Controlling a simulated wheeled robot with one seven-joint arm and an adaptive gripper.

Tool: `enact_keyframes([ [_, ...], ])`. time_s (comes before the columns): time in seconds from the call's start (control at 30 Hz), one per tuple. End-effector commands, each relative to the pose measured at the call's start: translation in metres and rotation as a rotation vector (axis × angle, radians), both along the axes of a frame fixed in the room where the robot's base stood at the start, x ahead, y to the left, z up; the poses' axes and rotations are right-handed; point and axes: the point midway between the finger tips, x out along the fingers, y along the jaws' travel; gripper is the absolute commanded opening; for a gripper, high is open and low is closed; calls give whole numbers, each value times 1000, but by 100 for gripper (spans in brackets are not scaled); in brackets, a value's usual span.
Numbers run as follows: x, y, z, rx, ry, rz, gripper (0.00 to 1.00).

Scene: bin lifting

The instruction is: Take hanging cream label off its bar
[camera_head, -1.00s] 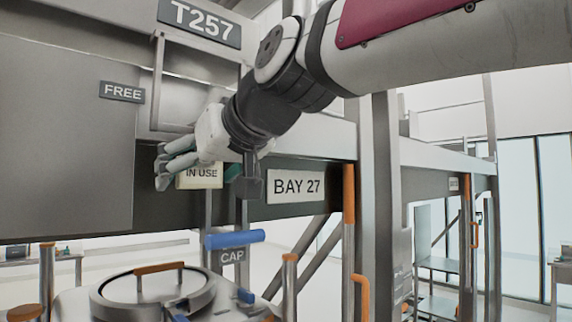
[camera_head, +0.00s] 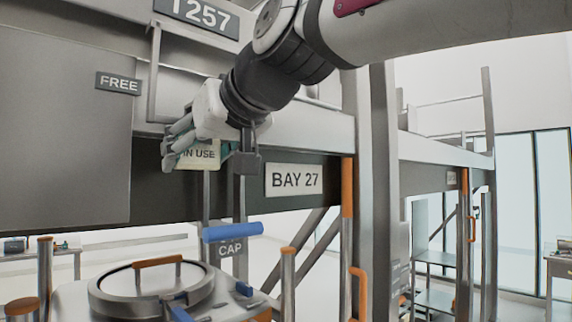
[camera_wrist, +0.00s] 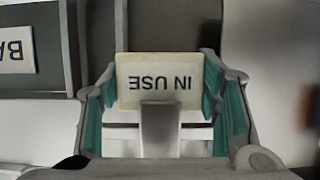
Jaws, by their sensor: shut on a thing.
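The cream label (camera_head: 203,154) reads IN USE and is in front of the dark strip of the big grey frame. In the wrist view the label (camera_wrist: 160,66) appears upside down, between the two teal-padded fingers. My gripper (camera_head: 180,148) is shut on the label, with a finger at each side edge; it also shows in the wrist view (camera_wrist: 158,88). A grey upright piece covers the label's lower middle in the wrist view. I cannot tell which part is the bar or whether the label still touches it.
A BAY 27 plate (camera_head: 293,180) is to the right and a FREE plate (camera_head: 118,83) to the upper left. Below stand a round lidded vessel (camera_head: 110,297) and a blue handle (camera_head: 232,232) above a CAP tag (camera_head: 230,250). An orange-topped post (camera_head: 347,190) stands at right.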

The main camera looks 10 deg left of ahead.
Motion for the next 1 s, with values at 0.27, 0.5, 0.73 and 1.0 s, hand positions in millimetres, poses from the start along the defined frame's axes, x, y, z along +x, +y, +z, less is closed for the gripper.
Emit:
enact_keyframes([
  [0.27,-32,-40,-2,0,-4,-2,35],
  [0.5,-73,-88,-2,1,-3,-1,35],
  [0.73,-102,-121,-2,-1,-1,-1,35],
  [1.0,-115,-136,0,-2,0,-1,35],
])
